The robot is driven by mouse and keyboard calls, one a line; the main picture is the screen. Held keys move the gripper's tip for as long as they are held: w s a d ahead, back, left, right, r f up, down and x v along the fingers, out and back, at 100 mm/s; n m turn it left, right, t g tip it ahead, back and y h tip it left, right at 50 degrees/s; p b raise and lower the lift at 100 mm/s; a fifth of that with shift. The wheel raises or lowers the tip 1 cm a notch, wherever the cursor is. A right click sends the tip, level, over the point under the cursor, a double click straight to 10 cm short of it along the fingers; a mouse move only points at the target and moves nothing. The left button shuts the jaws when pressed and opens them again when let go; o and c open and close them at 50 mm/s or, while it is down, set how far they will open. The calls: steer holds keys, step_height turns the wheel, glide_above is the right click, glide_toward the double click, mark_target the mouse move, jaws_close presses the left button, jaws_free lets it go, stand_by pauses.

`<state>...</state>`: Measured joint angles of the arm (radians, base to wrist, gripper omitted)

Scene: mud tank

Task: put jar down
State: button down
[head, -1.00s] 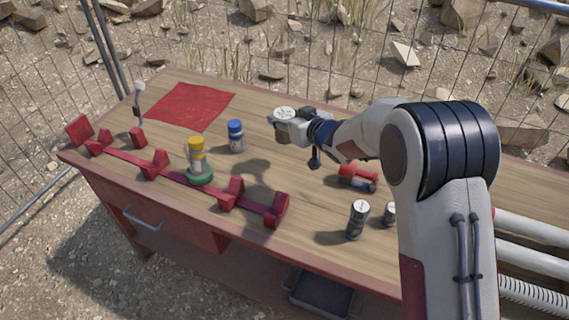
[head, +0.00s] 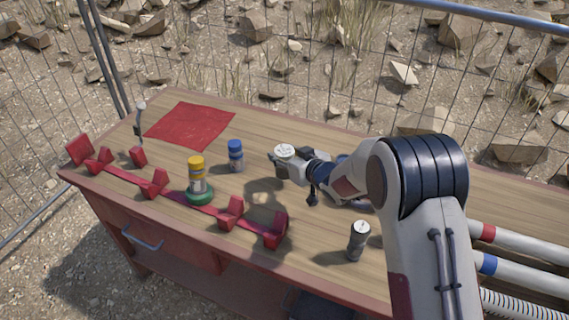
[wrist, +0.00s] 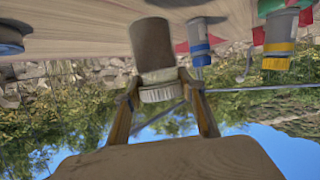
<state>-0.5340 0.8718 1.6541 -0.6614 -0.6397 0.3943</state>
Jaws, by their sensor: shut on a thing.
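My gripper (head: 284,158) is shut on a jar with a pale round lid (head: 284,151). The jar is held upright above the wooden bench (head: 330,235), with a shadow on the wood below. A gap to the bench seems to remain, but its size is hard to tell.
A blue-capped jar (head: 235,156) stands left of my gripper. A yellow-capped jar (head: 197,175) stands on a green base by the red rack (head: 155,184). A red cloth (head: 190,125) lies at the back left. Wood between is clear.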

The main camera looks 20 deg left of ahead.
stand_by(0.3)
steer(key=shift+f, duration=1.7)
steer(key=shift+f, duration=0.1)
steer(key=c, duration=1.3)
jaws_free()
steer(key=shift+f, duration=0.15)
steer(key=shift+o, duration=0.2)
steer(key=shift+d, duration=0.1)
steer(key=shift+s+d+r, duration=0.25)
steer(key=shift+d+r, duration=0.1)
steer(key=v, duration=1.1)
steer(key=shift+f, duration=0.1)
